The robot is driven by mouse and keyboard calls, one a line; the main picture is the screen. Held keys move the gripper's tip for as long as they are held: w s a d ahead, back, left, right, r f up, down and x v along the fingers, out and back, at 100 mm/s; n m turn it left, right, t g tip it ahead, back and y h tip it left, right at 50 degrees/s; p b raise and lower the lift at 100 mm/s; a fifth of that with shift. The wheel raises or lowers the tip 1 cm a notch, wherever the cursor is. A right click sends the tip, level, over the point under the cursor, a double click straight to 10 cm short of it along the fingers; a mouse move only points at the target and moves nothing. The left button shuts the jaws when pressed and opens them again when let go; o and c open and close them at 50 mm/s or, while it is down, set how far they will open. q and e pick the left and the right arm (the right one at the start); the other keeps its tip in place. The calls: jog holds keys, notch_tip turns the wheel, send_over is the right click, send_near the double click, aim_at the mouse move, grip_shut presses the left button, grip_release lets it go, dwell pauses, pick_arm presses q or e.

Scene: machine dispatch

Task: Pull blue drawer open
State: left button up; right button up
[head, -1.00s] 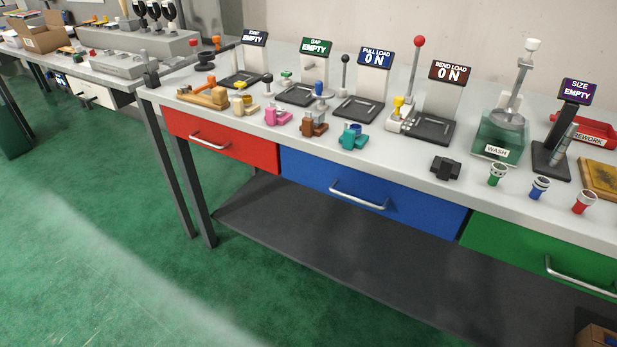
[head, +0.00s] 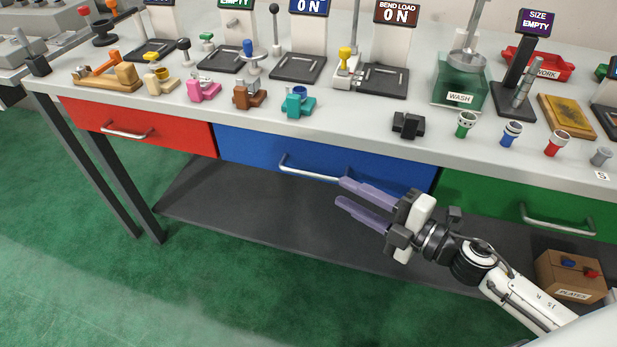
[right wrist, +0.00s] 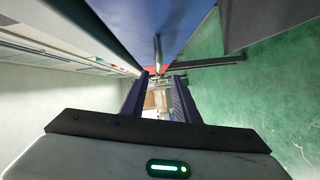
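The blue drawer (head: 240,145) sits under the bench top between the red and green drawers and looks closed. Its silver bar handle (head: 310,174) runs along the front; the handle also shows end-on in the right wrist view (right wrist: 158,50). My right gripper (head: 352,195) is in front of the blue drawer, just right of and slightly below the handle. Its two purple fingers are apart and empty, pointing left toward the handle. In the right wrist view the fingers (right wrist: 156,95) are spread, with the handle beyond the tips. My left gripper is not in view.
The red drawer (head: 165,137) and green drawer (head: 480,198) flank the blue one. A dark lower shelf (head: 230,208) runs beneath, with a brown plates box (head: 570,277) at right. Several coloured parts and stations stand on the bench top (head: 345,125). The green floor in front is clear.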

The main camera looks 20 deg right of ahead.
aim_at(310, 172)
jog(key=shift+n+g, duration=0.3)
jog(key=shift+n, duration=0.2)
jog(key=x, duration=0.7)
jog(key=p+x, duration=0.1)
jog(key=x, duration=0.2)
jog(key=shift+w+a+r, duration=0.2)
jog(key=shift+r, duration=0.1)
grip_shut()
